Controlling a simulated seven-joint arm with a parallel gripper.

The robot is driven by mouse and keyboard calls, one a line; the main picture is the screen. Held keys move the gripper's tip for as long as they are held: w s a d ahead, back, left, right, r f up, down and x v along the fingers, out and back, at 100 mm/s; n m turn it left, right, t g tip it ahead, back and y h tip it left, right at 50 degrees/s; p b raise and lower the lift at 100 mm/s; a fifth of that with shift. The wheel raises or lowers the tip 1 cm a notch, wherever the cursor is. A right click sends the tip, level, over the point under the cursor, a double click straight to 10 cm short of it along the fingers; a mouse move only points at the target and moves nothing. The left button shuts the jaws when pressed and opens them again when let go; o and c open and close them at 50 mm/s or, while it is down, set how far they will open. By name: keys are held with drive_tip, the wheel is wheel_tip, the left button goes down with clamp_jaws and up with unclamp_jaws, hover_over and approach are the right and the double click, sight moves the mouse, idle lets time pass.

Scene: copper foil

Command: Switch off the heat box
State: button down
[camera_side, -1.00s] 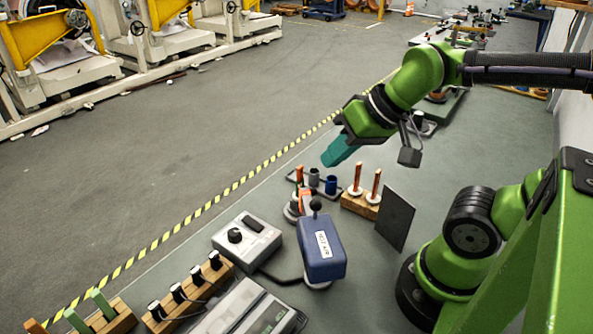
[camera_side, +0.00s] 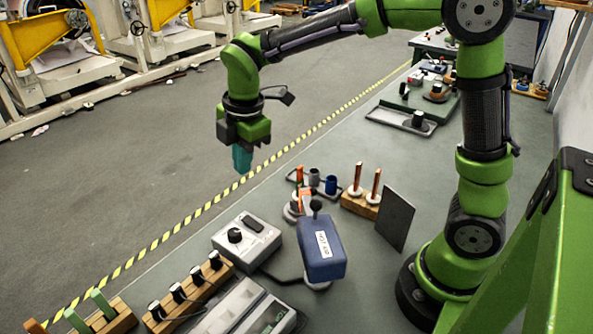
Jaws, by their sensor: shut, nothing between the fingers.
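The heat box is most likely the light grey box (camera_side: 262,246) on the bench, with a round black knob (camera_side: 235,235) and a dark rocker switch (camera_side: 253,222) on its top. The switch's on or off position is too small to tell. A dark cable runs from the box towards a blue unit with a white label (camera_side: 322,243), reading something like "HOT AIR". My gripper (camera_side: 242,170) points down with teal fingers. It is shut and empty, in the air above and behind the grey box, clear of it.
Wooden holders with black-capped tools (camera_side: 190,286) and green-handled tools (camera_side: 103,304) stand front left. A wooden block with copper-coloured rods (camera_side: 365,198), a blue cup (camera_side: 331,184) and a dark upright plate (camera_side: 395,219) are right of my gripper.

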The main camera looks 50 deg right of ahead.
sight(244, 218)
drive_tip(key=shift+d+r+n, duration=0.1)
drive_tip(key=shift+n, duration=0.6)
drive_tip(key=f, duration=0.4)
drive_tip(key=w+f, duration=0.1)
drive_tip(key=f, duration=0.9)
drive_tip(key=shift+w, duration=0.4)
drive_tip(key=shift+w+f+g, duration=0.15)
drive_tip(key=shift+f+g, duration=0.1)
drive_tip(key=shift+g, duration=0.15)
drive_tip(key=shift+r, duration=0.1)
